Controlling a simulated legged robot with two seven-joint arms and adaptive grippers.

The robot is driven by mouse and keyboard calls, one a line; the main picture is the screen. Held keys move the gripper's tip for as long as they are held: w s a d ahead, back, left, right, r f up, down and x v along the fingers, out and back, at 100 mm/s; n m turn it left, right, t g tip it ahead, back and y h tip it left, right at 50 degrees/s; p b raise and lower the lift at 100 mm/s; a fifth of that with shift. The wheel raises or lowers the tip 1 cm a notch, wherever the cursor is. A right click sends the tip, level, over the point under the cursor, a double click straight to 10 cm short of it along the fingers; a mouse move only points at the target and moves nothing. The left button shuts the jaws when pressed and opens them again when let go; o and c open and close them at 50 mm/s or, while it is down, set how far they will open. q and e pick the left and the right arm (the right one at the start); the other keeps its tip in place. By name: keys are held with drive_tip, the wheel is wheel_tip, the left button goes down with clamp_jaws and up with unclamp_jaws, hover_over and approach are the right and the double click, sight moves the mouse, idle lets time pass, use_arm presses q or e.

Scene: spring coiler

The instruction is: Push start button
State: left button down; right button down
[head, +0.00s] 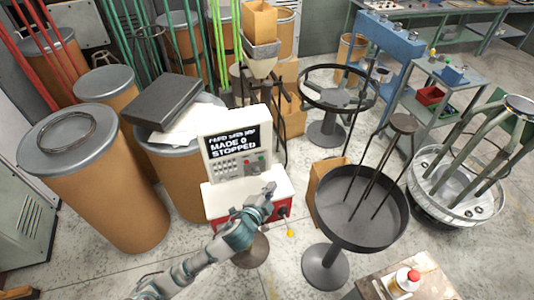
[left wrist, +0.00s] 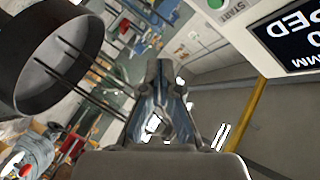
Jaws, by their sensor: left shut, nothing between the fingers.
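The coiler's control box (head: 236,143) stands at the middle of the head view. Its screen (head: 232,141) reads "MADE 0 STOPPED", with a keypad and small buttons below. The green start button (left wrist: 216,3), beside a START label, shows at the top edge of the left wrist view. My left gripper (head: 269,188) is shut and empty, in front of the machine's white top and below the control box in the picture. Its closed fingers (left wrist: 166,68) point up the left wrist view, apart from the button, which lies up and to the right. My right gripper is not in view.
A round dark tray (head: 362,235) on a stand is right of my left gripper; it also shows in the left wrist view (left wrist: 52,65). Cardboard drums (head: 105,195) stand at the left. A small table (head: 437,285) with a red-capped bottle (head: 404,281) is at the lower right.

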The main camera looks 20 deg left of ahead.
sight(261, 159)
use_arm(q)
drive_tip(key=shift+d+r, duration=0.15)
drive_tip(key=shift+r, duration=0.1)
drive_tip(key=shift+s, duration=0.1)
drive_tip(key=w+a+b, duration=0.1)
drive_tip(key=w+a, duration=0.4)
drive_tip(key=w, duration=0.2)
drive_tip(key=shift+w, duration=0.2)
idle(1.3)
